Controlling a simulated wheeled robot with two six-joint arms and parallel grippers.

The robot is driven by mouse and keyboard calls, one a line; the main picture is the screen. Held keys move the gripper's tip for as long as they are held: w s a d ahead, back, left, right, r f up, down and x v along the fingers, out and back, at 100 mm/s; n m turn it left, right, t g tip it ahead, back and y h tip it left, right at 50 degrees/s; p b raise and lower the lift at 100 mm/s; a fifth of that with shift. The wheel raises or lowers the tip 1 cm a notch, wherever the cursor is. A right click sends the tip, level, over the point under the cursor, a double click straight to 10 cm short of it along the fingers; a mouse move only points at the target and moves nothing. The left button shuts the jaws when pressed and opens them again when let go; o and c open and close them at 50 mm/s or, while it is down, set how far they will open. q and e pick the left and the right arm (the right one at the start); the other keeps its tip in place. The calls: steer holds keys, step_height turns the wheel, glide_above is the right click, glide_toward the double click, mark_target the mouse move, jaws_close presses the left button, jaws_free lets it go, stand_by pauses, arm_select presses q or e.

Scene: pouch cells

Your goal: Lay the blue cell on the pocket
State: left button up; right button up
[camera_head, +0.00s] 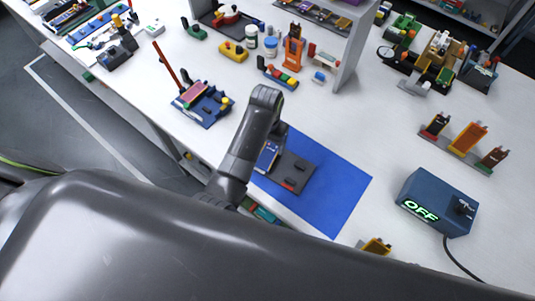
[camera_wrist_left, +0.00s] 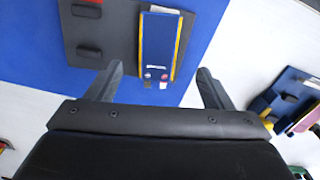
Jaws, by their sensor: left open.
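The blue cell (camera_wrist_left: 160,42), with yellow edge strips and two small tabs at its near end, lies flat on a dark grey plate (camera_wrist_left: 112,40) in the left wrist view. In the head view the cell (camera_head: 267,156) is partly hidden behind my left arm, at the left part of the plate (camera_head: 296,172). My left gripper (camera_wrist_left: 158,84) is open, with its fingers apart on both sides of the tab end and not touching the cell. I cannot make out the pocket's outline under or around the cell. My right gripper is not in view.
The plate lies on a blue mat (camera_head: 343,183). Small dark blocks (camera_wrist_left: 88,50) stand on the plate beside the cell. A blue box reading OFF (camera_head: 437,202) stands at the right. A blue tray (camera_head: 203,106) stands beyond my arm.

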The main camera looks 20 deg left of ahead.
mark_target(268, 155)
arm_select(q)
steer(key=shift+s+d+f+p, duration=0.1)
steer(key=shift+f+p, duration=0.25)
steer(key=shift+f, duration=0.85)
steer(key=shift+d+f+p, duration=0.1)
steer(key=shift+f+p, duration=0.2)
steer(key=shift+f, duration=1.3)
steer(key=shift+c, duration=0.3)
steer(key=c, duration=0.9)
steer(key=shift+r, duration=0.1)
steer(key=shift+c, duration=0.2)
